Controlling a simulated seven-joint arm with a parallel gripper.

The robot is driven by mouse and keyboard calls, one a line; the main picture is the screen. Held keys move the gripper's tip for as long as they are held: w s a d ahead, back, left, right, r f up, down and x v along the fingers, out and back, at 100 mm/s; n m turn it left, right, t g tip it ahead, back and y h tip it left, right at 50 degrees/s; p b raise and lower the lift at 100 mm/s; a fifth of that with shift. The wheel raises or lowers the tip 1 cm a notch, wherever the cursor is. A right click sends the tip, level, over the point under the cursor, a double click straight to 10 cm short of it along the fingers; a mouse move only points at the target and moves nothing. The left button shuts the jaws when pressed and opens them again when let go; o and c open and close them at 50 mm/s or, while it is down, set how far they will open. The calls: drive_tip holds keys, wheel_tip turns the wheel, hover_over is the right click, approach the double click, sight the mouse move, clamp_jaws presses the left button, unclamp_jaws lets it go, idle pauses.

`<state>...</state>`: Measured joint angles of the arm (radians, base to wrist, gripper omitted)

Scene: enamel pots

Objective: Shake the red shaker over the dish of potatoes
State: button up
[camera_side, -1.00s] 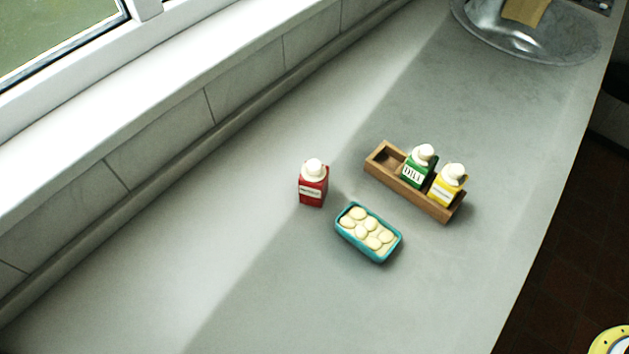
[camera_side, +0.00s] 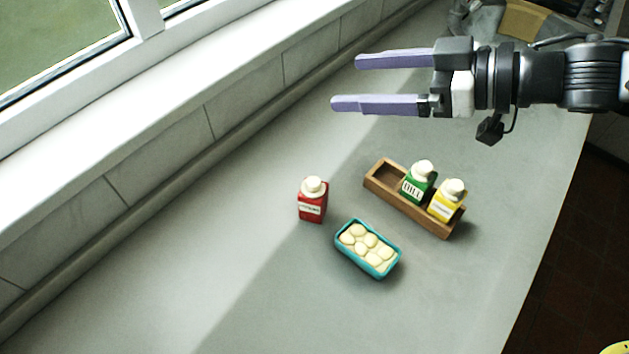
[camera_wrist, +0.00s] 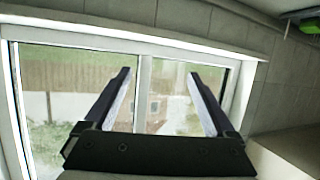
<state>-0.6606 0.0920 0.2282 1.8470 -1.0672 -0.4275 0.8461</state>
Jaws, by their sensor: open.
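The red shaker (camera_side: 312,205) with a white cap stands upright on the grey counter in the side view. The teal dish (camera_side: 368,272) of pale potatoes (camera_side: 366,246) sits just right of it and nearer the camera, apart from it. My gripper (camera_side: 346,82) is open and empty in the upper part of the side view, its lilac fingers pointing left, apart from the shaker and the dish. In the wrist view my gripper (camera_wrist: 158,76) shows both fingers spread, facing the window. The shaker and dish are not in the wrist view.
A wooden rack (camera_side: 384,183) holds a green dill shaker (camera_side: 419,184) and a yellow shaker (camera_side: 447,202); its left slot is empty. A metal sink (camera_side: 478,22) is at the top right. The tiled wall and window sill bound the left. The counter's near left is clear.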

sight(323, 194)
drive_tip(key=shift+n+g+y, duration=0.3)
drive_tip(key=shift+n+g, duration=0.1)
drive_tip(key=shift+g, duration=0.3)
drive_tip(key=a+f, duration=0.1)
drive_tip(key=f, duration=0.5)
drive_tip(key=s+a+f, duration=0.1)
drive_tip(key=f, duration=0.6)
drive_tip(key=s+a+f, duration=0.1)
drive_tip(key=f, duration=0.6)
drive_tip(key=shift+f, duration=0.25)
drive_tip(key=shift+x, duration=1.1)
drive_tip(key=shift+w+x, duration=0.2)
drive_tip(key=shift+x, duration=1.1)
drive_tip(key=shift+w+x, duration=0.15)
drive_tip(key=shift+x, duration=1.15)
drive_tip(key=shift+d, duration=0.15)
drive_tip(key=shift+c, duration=0.3)
drive_tip(key=shift+r, duration=0.1)
clamp_jaws()
